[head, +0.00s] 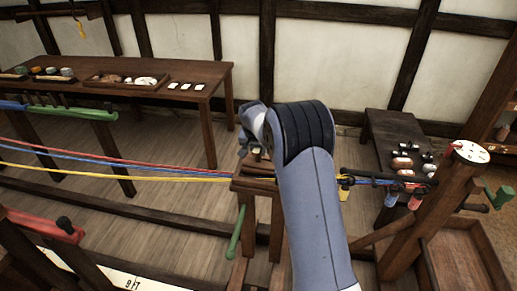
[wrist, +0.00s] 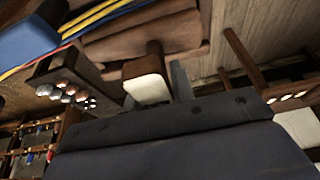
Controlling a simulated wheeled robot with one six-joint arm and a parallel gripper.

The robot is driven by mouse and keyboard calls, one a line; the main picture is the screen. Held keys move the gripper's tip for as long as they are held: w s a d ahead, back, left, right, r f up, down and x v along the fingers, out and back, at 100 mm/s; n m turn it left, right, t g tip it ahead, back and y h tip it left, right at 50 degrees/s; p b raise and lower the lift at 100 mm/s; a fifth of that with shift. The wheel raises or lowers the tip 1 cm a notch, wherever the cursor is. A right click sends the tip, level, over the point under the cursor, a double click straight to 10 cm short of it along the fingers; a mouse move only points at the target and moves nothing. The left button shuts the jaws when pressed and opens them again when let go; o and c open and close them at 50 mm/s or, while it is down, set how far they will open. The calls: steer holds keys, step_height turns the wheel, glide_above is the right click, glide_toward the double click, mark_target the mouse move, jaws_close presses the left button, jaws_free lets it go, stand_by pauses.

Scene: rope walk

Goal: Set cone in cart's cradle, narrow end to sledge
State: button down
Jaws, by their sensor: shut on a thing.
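My gripper (wrist: 155,90) is in the wrist view, its grey fingers on either side of a brown wooden piece with a pale face, likely the cone (wrist: 148,88). The cart (head: 276,225), a wooden frame with a green handle, stands below my wrist. Its cradle top (head: 255,186) is partly covered by my arm, and the gripper appears above it. The wooden post with a dial and green crank at the right may be the sledge (head: 448,195). I cannot tell which way the narrow end points.
Red, blue and yellow strands (head: 130,175) run across to the cart from the left and on to hooks at the right post. A bench (head: 215,80) with trays stands at the back left. A dark low table (head: 385,128) with spools stands at the right.

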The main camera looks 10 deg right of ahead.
steer(key=shift+f, duration=0.15)
steer(key=c, duration=1.2)
jaws_free()
steer(key=b+v, duration=0.3)
steer(key=v, duration=0.9)
steer(key=shift+s, duration=0.1)
